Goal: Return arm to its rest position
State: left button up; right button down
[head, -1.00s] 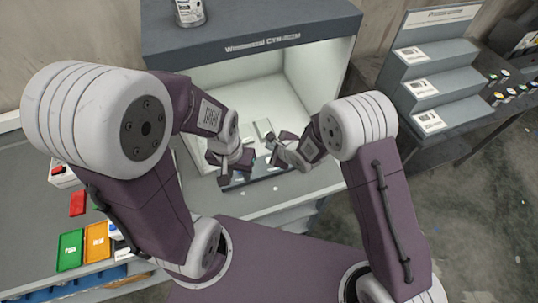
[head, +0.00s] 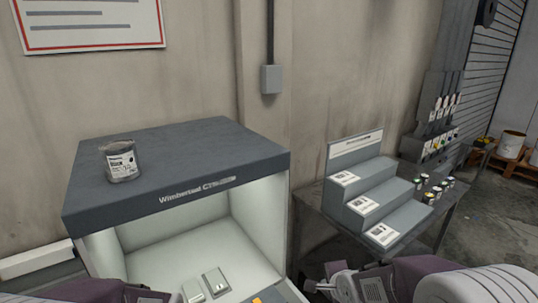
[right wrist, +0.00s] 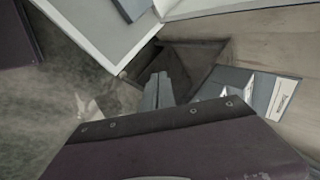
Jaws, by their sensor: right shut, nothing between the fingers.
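My right arm comes in at the bottom right of the head view, and its gripper (head: 316,286) is at the lower edge, just right of the lit cabinet's opening. In the right wrist view the gripper's grey fingers (right wrist: 158,92) are together with nothing between them. Part of my left arm (head: 112,291) shows at the bottom left edge of the head view. My left gripper is below the picture and hidden.
A lit cabinet (head: 185,200) has a paint can (head: 121,160) on top and small blocks (head: 215,281) inside. A stepped rack (head: 375,204) and several small paint pots (head: 431,197) stand on a dark table to the right.

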pick_arm(q)
jog(key=shift+a+f, duration=0.15)
jog(key=shift+f, duration=0.1)
pick_arm(e)
jog(key=s+d+f+n+g, duration=0.1)
jog(key=s+f+n+g, duration=0.1)
jog(key=s+n, duration=0.5)
jog(key=s+d+f+n+g, duration=0.1)
jog(key=s+f+n+g, duration=0.2)
jog(key=s+n, duration=0.5)
jog(key=shift+s+f+n+g, duration=0.35)
jog(key=shift+s+g, duration=0.45)
jog(key=shift+s, duration=0.4)
pick_arm(q)
jog(key=shift+a, duration=0.1)
pick_arm(e)
jog(key=shift+a, duration=0.2)
